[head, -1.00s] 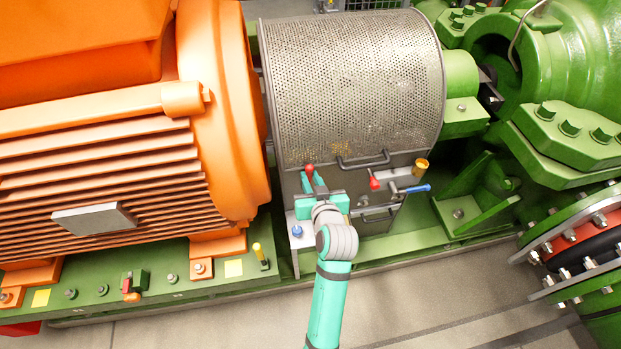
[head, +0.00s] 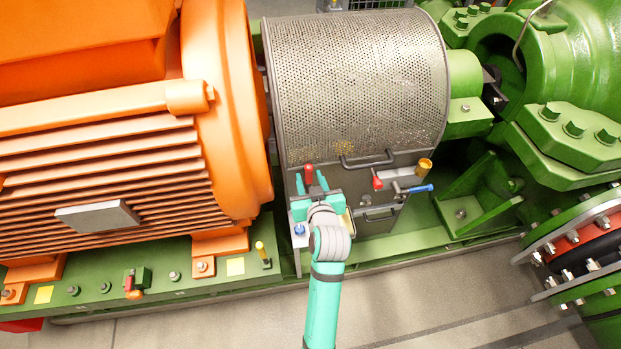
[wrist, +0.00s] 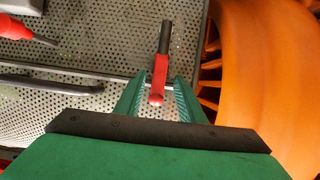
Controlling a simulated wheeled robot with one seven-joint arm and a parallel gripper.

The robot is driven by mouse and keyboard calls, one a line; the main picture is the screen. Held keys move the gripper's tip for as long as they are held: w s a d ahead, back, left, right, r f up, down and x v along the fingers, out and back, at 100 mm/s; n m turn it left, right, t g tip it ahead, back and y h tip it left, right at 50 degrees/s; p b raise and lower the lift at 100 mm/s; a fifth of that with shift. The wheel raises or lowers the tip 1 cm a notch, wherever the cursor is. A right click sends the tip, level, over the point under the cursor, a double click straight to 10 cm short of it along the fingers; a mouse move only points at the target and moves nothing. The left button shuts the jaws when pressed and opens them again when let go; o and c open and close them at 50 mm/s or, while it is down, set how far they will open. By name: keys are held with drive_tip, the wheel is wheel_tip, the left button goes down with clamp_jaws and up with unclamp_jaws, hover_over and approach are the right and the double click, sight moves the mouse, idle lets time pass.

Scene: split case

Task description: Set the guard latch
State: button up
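The perforated grey guard (head: 355,80) covers the shaft between the motor and the pump. A red-handled lever (head: 308,172) stands at the left of its lower front panel; I take it to be the guard latch. In the wrist view this lever (wrist: 160,70) has a red part and a dark shank. My gripper (head: 310,183) is open, with a finger on either side of the lever. The wrist view shows my gripper (wrist: 160,82) with gaps between the fingers and the red part. The lever's base is partly hidden.
A dark bar handle (head: 366,161) crosses the guard's lower edge. To the right are another red-tipped lever (head: 377,182), a blue-tipped lever (head: 420,188) and a brass-coloured cup (head: 424,166). A blue knob (head: 299,230) sits close left of my gripper. The orange motor (head: 225,120) is farther left.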

drive_tip(key=v, duration=1.1)
drive_tip(key=shift+w, duration=0.15)
